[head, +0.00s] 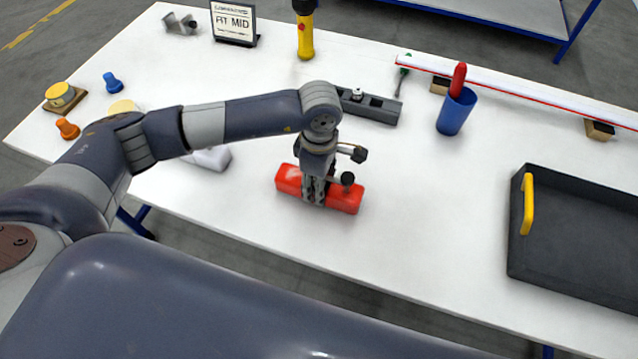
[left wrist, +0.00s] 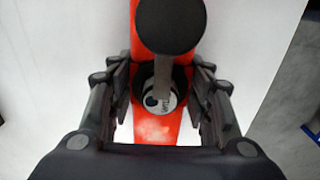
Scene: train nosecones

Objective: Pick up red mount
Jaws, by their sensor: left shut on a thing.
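The red mount (head: 346,199) is a long red block lying on the white table, near its front edge. My left gripper (head: 316,192) comes down over the middle of it, with its fingers shut on its two sides. In the left wrist view the red mount (left wrist: 157,132) runs up the picture between the fingers of the left gripper (left wrist: 165,95). A dark round knob on a grey stem stands up from it and hides part of it. I cannot tell whether it is lifted off the table. My right gripper is not in view.
A black tray (head: 570,285) with a yellow handle stands at the right. A blue cup (head: 456,112) holding a red-handled thing, a grey fixture (head: 368,108) and a yellow flashlight (head: 305,40) are behind the mount. The white table (head: 420,230) is clear between mount and tray.

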